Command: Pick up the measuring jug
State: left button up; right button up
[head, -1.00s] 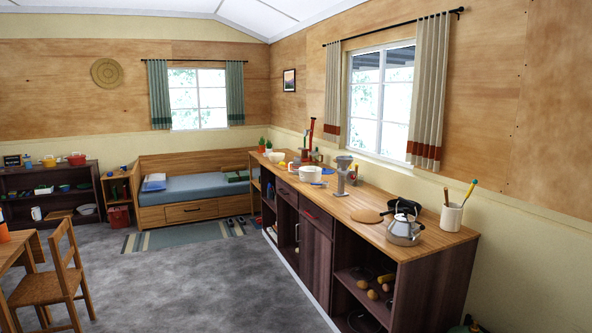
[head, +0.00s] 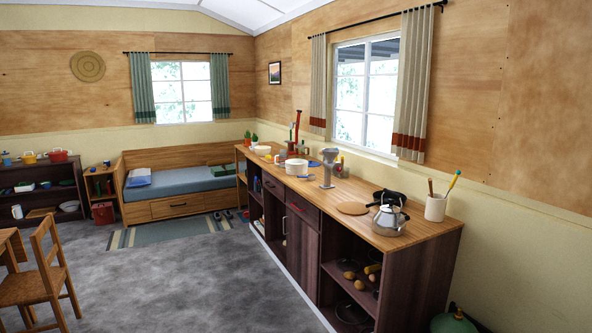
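I cannot make out a measuring jug for certain in the head view. A small white vessel (head: 17,211) stands on the dark shelf at the far left, too small to tell what it is. The wooden counter (head: 368,227) along the right wall bears a white pot (head: 296,167), a grey upright device (head: 328,168) and a steel kettle (head: 389,220). Neither of my grippers is in view.
A chair (head: 42,275) and table edge stand at the left. A bed (head: 185,181) is at the back, with a striped rug (head: 170,232) before it. A green rounded object (head: 453,322) sits on the floor at the lower right. The grey floor between is clear.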

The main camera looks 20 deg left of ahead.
aim_at(283, 157)
jog(key=i+j+u, duration=0.7)
jog(key=i, duration=0.25)
jog(key=i+u, duration=0.35)
jog(key=i, duration=0.15)
jog(key=i+u, duration=0.15)
jog(key=i, duration=1.6)
jog(key=i+z, duration=0.15)
jog(key=i, duration=0.35)
jog(key=i+j+z, duration=0.2)
jog(key=i, duration=0.3)
jog(key=i+j+z, duration=0.15)
jog(key=i, duration=0.35)
jog(key=i+j+z, duration=0.15)
jog(key=i+z, duration=0.25)
jog(key=i+j+z, duration=0.15)
jog(key=z, duration=0.25)
jog(key=i+j+z, duration=0.2)
jog(key=j+z, duration=0.25)
jog(key=i+j+z, duration=0.2)
jog(key=j+z, duration=0.2)
jog(key=i+j+z, duration=0.2)
jog(key=j, duration=0.2)
jog(key=j+z, duration=0.2)
jog(key=j, duration=0.2)
